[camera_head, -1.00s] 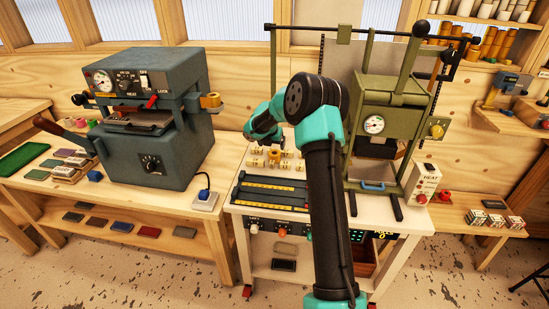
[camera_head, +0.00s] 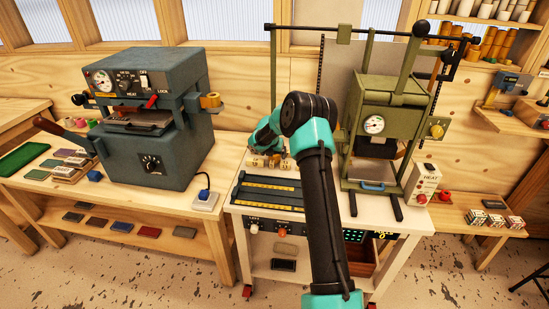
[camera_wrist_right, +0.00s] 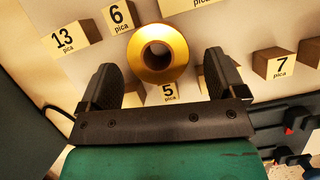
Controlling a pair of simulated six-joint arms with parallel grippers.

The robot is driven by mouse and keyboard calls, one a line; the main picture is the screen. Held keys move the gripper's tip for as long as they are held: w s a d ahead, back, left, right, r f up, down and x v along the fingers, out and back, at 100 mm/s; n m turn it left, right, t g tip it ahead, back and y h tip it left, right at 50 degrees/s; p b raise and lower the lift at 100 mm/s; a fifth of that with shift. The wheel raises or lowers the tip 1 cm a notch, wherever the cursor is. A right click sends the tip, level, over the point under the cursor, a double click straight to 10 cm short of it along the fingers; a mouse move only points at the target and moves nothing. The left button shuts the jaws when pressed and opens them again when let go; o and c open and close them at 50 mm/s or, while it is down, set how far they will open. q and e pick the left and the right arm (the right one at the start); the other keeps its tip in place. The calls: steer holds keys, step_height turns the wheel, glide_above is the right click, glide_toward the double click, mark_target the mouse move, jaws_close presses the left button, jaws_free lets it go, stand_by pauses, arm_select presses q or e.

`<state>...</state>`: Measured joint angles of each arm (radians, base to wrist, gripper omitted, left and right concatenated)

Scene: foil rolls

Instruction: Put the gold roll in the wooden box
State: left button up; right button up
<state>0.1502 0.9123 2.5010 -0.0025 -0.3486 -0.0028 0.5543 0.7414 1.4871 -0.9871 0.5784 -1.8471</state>
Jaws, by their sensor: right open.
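The gold roll (camera_wrist_right: 157,50) stands on end in the right wrist view, its dark hollow core facing the camera. My right gripper (camera_wrist_right: 160,62) is open, with one black finger on each side of the roll's near part; I cannot tell whether they touch it. In the head view my right gripper (camera_head: 267,150) is low over the white table, and my arm partly hides the small pieces there. A reddish-brown wooden box (camera_head: 363,262) shows under the white table, partly behind my arm. My left gripper is not in view.
Wooden blocks with number labels, such as 6 (camera_wrist_right: 119,15), 13 (camera_wrist_right: 72,37) and 7 (camera_wrist_right: 275,63), surround the roll. A green press (camera_head: 388,125) stands right of my arm, and a blue-grey press (camera_head: 150,130) at the left. A black rack with yellow strips (camera_head: 268,192) lies in front.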

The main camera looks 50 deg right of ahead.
steer(key=shift+x, duration=1.4)
steer(key=shift+c, duration=0.3)
steer(key=c, duration=1)
steer(key=shift+r, duration=0.1)
steer(key=shift+r, duration=0.45)
step_height(320, 180, up, 3)
steer(key=shift+f, duration=0.1)
steer(key=s+a, duration=0.3)
steer(key=a, duration=0.1)
steer(key=s+a, duration=0.4)
steer(key=s+a+r, duration=0.1)
steer(key=s+a, duration=0.2)
steer(key=a, duration=0.1)
steer(key=shift+s+r, duration=0.1)
steer(key=shift+s, duration=0.15)
